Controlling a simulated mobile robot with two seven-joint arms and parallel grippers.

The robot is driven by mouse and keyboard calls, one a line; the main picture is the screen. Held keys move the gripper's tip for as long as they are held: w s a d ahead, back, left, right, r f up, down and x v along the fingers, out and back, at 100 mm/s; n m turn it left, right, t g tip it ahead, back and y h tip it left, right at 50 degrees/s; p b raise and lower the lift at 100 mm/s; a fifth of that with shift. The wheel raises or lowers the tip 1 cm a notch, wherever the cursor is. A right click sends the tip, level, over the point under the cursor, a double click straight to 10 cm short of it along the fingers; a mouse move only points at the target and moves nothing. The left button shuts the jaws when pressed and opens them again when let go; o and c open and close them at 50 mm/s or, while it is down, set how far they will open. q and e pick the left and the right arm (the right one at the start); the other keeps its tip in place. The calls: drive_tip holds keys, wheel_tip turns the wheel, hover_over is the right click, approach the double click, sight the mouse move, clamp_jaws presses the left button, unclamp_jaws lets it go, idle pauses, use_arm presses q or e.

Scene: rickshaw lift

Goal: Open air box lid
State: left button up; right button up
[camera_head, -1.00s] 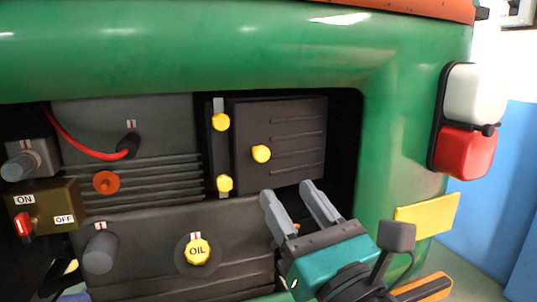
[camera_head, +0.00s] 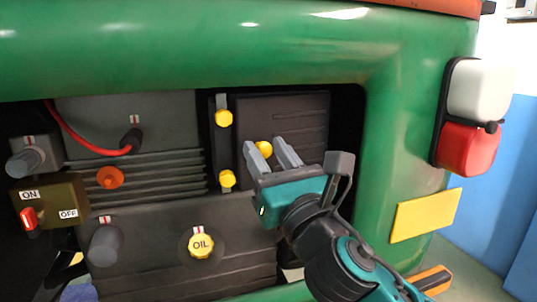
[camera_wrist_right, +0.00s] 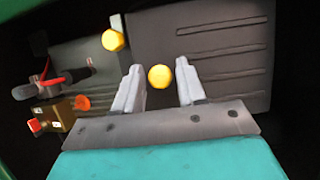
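The air box lid (camera_head: 300,112) is a dark grey ribbed panel in the right part of the engine bay. It looks closed and has a yellow knob (camera_head: 264,149) near its left side. Two yellow latch knobs, an upper one (camera_head: 223,118) and a lower one (camera_head: 227,179), sit along its left edge. My right gripper (camera_head: 272,151) is open in front of the lid. In the right wrist view the lid knob (camera_wrist_right: 159,77) shows between the open fingers, which do not visibly touch it. My left gripper is not in view.
The green body (camera_head: 400,120) frames the bay. Left of the lid are a red cable (camera_head: 75,137), an orange cap (camera_head: 110,177), an ON/OFF switch box (camera_head: 48,204) and a yellow OIL cap (camera_head: 201,245). A white and red lamp (camera_head: 470,115) stands at right.

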clamp_jaws()
idle(0.3)
drive_tip(key=shift+s+d+y, duration=0.1)
drive_tip(key=shift+y, duration=0.3)
